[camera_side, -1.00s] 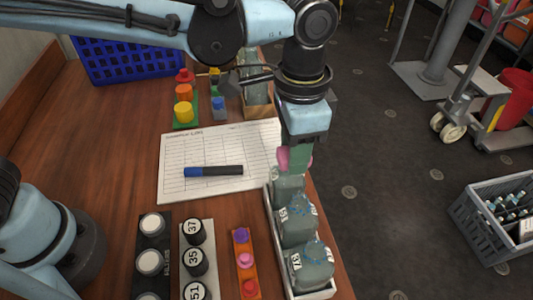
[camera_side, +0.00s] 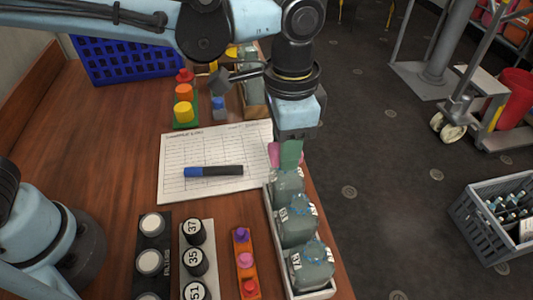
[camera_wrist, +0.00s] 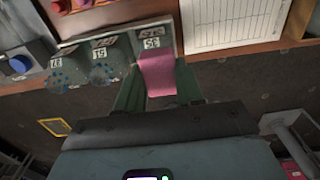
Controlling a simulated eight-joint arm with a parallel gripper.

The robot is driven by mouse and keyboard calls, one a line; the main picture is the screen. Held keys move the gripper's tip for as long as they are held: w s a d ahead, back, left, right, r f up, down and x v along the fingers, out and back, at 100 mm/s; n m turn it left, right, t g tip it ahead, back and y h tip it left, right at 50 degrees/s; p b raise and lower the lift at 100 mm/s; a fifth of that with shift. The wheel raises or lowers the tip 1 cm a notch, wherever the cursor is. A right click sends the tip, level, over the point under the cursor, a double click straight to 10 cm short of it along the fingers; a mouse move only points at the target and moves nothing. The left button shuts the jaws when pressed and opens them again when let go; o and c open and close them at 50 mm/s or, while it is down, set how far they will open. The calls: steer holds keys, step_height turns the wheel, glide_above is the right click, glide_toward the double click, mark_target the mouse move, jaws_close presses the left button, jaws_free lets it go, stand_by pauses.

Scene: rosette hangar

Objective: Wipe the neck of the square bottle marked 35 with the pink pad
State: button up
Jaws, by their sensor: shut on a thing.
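Three square greenish bottles stand in a row in a white tray (camera_side: 319,295) at the table's right edge. In the wrist view, the bottle marked 35 (camera_wrist: 151,43) is at the end of the row, beside the ones marked 51 (camera_wrist: 100,54) and 37 (camera_wrist: 56,64). In the side view, the far bottle (camera_side: 287,185) is right below my gripper (camera_side: 286,153). My gripper is shut on the pink pad (camera_wrist: 157,75), held between green fingers. The pad (camera_side: 273,154) is at the top of that bottle and hides its neck. I cannot tell whether they touch.
A chart sheet (camera_side: 215,145) with a blue marker (camera_side: 213,171) lies left of my gripper. A white rack (camera_side: 206,228) holds black caps marked 37, 35 and 51. An orange strip (camera_side: 241,250) has colored knobs. A blue basket (camera_side: 125,63) stands at the back.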

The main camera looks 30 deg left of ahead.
steer(key=shift+w+d, duration=0.1)
steer(key=shift+d, duration=0.05)
steer(key=shift+s+d, duration=0.55)
steer(key=shift+s, duration=0.05)
steer(key=shift+f, duration=0.1)
steer(key=shift+w+a, duration=0.3)
steer(key=shift+w, duration=0.05)
stand_by(0.4)
steer(key=shift+r, duration=3.45)
steer(key=shift+f, duration=0.1)
